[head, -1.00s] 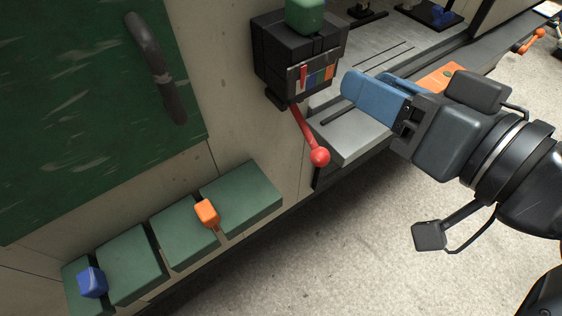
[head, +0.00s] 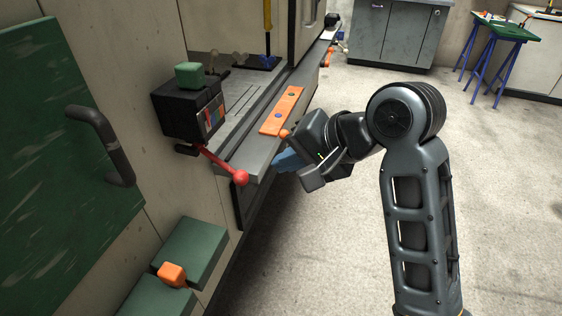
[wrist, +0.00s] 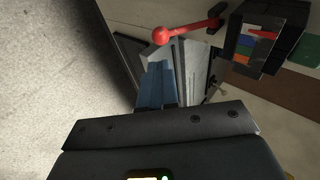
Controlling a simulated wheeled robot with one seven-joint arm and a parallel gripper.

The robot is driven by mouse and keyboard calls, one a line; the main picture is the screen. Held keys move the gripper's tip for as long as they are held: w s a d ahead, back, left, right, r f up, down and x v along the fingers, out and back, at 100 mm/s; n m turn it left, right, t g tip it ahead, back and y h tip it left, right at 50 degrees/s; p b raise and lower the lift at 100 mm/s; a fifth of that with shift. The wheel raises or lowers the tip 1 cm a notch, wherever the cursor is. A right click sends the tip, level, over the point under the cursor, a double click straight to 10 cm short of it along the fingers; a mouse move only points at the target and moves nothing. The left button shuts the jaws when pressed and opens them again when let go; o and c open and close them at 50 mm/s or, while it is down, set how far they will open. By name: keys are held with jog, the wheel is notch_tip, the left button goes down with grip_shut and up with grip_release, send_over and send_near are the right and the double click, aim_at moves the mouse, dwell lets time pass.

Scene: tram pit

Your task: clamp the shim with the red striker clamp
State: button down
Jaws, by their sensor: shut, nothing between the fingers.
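The red clamp lever (head: 222,165) ends in a red ball and slopes down from a black box (head: 190,113) with coloured stripes on its face. The lever (wrist: 188,30) and box (wrist: 262,38) also show in the wrist view. My gripper (head: 284,161) has blue fingers, shut and empty, to the right of the ball and apart from it in the head view. The fingers (wrist: 157,80) point toward the grey ledge in the wrist view. An orange plate (head: 284,109) with blue spots lies on the bench; I cannot tell whether it is the shim.
A green block (head: 190,75) sits on the black box. A green door (head: 60,120) with a dark handle is at left. An orange-topped piece (head: 172,273) rests on green pads (head: 190,250) below. Open floor (head: 310,240) lies to the right of the bench.

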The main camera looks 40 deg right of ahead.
aim_at(247, 180)
jog(key=x, duration=1)
jog(key=shift+w+f, duration=0.2)
jog(key=shift+w, duration=0.05)
jog(key=shift+f+b, duration=0.1)
jog(key=shift+b, duration=0.25)
jog(key=shift+w+f+t+b, duration=0.1)
jog(key=shift+f+t+b, duration=0.3)
jog(key=shift+f+b, duration=0.3)
jog(key=w+a+f+m+t+y+b, duration=0.1)
jog(key=w+a+f+t+y+b, duration=0.3)
jog(key=b, duration=1.7)
notch_tip(247, 180, down, 4)
jog(key=w+t+y, duration=0.1)
jog(key=w+t, duration=0.1)
jog(key=t, duration=0.2)
jog(key=shift+w+a+m+t, duration=0.2)
jog(key=shift+a+m+t, duration=0.2)
jog(key=shift+r+b, duration=0.2)
jog(key=shift+b, duration=0.1)
jog(key=shift+r, duration=0.1)
